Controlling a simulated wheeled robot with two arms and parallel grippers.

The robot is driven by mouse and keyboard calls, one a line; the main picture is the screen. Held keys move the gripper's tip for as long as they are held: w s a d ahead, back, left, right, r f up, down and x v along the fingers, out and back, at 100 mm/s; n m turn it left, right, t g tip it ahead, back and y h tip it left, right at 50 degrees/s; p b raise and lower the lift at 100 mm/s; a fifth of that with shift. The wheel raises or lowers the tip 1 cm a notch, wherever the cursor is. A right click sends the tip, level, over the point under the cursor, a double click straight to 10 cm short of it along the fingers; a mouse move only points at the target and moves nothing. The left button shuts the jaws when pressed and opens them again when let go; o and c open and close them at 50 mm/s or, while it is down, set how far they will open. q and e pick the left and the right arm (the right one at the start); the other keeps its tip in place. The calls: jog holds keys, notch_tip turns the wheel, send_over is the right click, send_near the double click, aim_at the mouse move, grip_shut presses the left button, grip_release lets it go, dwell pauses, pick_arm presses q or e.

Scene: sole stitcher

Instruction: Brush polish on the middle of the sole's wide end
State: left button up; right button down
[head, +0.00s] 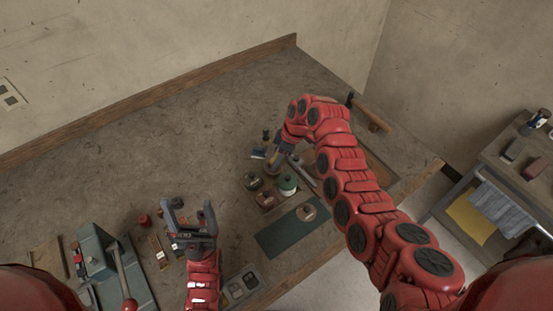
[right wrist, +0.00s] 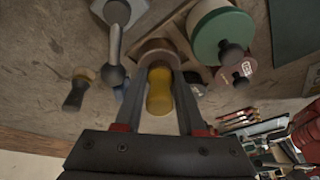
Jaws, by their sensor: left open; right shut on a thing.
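My right gripper (right wrist: 162,72) is shut on a yellow-handled tool, probably the brush (right wrist: 159,96). The tool's far end meets a round brown shape (right wrist: 157,47), and I cannot tell whether this is its head or a container. In the head view the right gripper (head: 277,160) is over the tools at the middle of the bench, partly hidden by its own arm. My left gripper (head: 189,217) is open and empty, nearer the front left. I cannot make out the sole for sure; a small brownish round piece (head: 307,212) lies on the dark green mat (head: 275,241).
A green-and-white round container (head: 287,184) and a dark-topped jar (head: 252,181) stand close to the right gripper. A grey-green machine with a lever (head: 97,262) is at front left. The bench's back left is clear.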

jog(key=shift+w+r, duration=0.1)
jog(key=shift+r, duration=3.35)
